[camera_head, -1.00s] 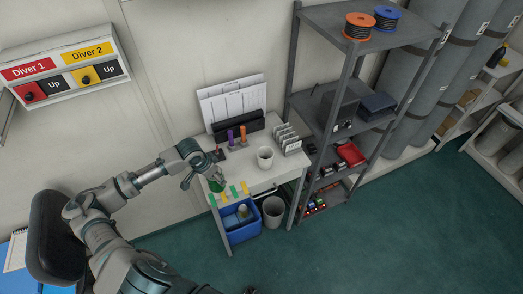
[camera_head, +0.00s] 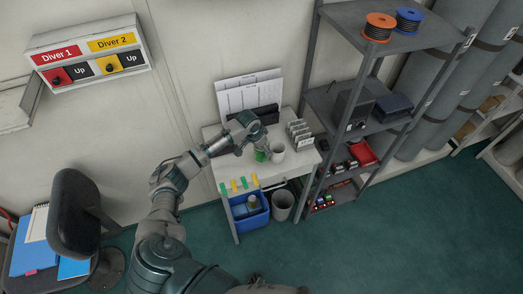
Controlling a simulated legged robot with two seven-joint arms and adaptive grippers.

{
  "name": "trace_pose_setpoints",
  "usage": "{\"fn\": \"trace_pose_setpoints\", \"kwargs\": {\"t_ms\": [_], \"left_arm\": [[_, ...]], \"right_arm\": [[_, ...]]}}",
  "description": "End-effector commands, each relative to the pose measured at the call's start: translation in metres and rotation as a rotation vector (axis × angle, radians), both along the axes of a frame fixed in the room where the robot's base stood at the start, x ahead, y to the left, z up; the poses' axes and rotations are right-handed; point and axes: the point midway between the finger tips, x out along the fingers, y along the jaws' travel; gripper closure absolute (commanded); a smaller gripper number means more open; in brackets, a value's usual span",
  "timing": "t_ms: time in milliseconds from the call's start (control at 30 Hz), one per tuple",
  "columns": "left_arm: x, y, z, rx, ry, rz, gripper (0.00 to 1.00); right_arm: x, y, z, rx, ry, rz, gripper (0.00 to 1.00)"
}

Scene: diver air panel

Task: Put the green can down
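The green can (camera_head: 261,155) is at the small white desk (camera_head: 217,171), just left of a white cup (camera_head: 277,151). My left gripper (camera_head: 254,143) reaches in over the desk from the left and is at the can's upper part, with its fingers around it. The gripper and wrist hide part of the can. I cannot tell whether the can's base touches the desktop. My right gripper is not in view.
A document holder (camera_head: 248,94) stands at the desk's back, with a card rack (camera_head: 299,132) at right. Coloured clips line the front edge. A blue bin (camera_head: 250,221) and grey bin (camera_head: 283,204) are below. A metal shelf (camera_head: 352,60) stands right.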

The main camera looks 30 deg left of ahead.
Motion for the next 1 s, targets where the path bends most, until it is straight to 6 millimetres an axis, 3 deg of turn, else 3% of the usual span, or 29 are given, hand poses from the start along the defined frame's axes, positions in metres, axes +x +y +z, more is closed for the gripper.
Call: {"fn": "trace_pose_setpoints", "kwargs": {"t_ms": [133, 333, 367, 433, 800, 1000], "left_arm": [[0.001, 0.000, -0.020, -0.001, 0.000, 0.000, 0.91], [0.001, 0.002, -0.023, -0.003, -0.002, 0.000, 0.91], [0.000, 0.002, -0.024, -0.002, 0.000, 0.000, 0.25], [0.000, 0.003, -0.024, -0.002, 0.000, 0.000, 0.07], [0.000, 0.002, -0.021, -0.001, 0.000, 0.001, 0.07], [-0.008, 0.005, 0.006, 0.000, -0.003, -0.001, 0.07]], "right_arm": [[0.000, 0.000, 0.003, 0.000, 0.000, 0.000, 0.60], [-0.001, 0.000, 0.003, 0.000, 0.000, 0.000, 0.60], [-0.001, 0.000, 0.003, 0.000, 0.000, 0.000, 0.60], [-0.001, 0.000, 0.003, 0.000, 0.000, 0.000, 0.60], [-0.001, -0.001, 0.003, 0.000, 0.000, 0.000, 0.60], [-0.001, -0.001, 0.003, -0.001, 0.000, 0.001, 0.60]]}}
